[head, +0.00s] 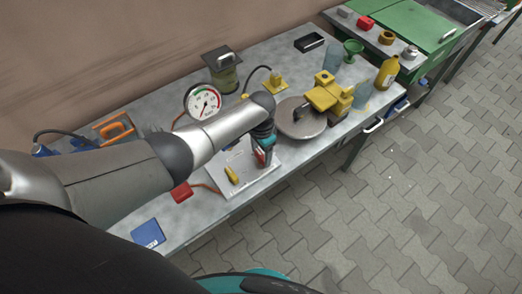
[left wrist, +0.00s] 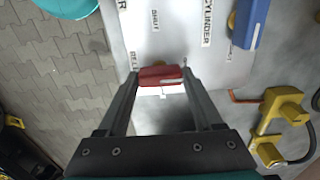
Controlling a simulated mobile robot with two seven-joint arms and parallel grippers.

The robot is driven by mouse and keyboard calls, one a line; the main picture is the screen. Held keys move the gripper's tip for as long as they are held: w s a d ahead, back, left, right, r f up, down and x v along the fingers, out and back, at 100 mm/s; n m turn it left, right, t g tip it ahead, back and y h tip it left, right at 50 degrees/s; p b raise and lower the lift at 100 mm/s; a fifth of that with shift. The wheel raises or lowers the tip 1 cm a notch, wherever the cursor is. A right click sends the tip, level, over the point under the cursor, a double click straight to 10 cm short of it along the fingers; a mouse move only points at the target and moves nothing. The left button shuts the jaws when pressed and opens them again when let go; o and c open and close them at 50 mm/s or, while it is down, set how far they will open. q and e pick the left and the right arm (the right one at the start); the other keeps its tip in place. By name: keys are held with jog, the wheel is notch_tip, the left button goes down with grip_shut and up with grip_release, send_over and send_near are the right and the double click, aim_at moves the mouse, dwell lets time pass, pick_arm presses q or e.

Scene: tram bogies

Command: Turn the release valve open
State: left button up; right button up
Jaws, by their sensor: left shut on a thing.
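The release valve's red handle (left wrist: 160,76) lies between my left gripper's fingertips (left wrist: 158,82) in the left wrist view, and both fingers touch its ends. Beside it on the panel is a partly hidden label beginning "RELE". In the head view my left gripper (head: 264,146) points down over the right part of the pale valve panel (head: 240,186), with a bit of the red handle (head: 261,156) showing below it. The arm hides part of the panel. My right gripper is in neither view.
A yellow handle (head: 231,174) stands on the panel. A blue handle (left wrist: 250,22) is near the "CYLINDER" label. Behind the arm is a pressure gauge (head: 203,101). A round grey disc (head: 300,118) and a yellow machine (head: 329,93) stand to the right. The paved floor (head: 420,180) is clear.

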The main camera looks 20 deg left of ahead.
aim_at(261, 155)
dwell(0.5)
pick_arm(q)
jog(key=o, duration=1.4)
jog(key=shift+c, duration=0.2)
jog(key=shift+r, duration=0.1)
notch_tip(261, 155, up, 15)
jog(key=p, duration=0.4)
jog(key=shift+p, duration=0.4)
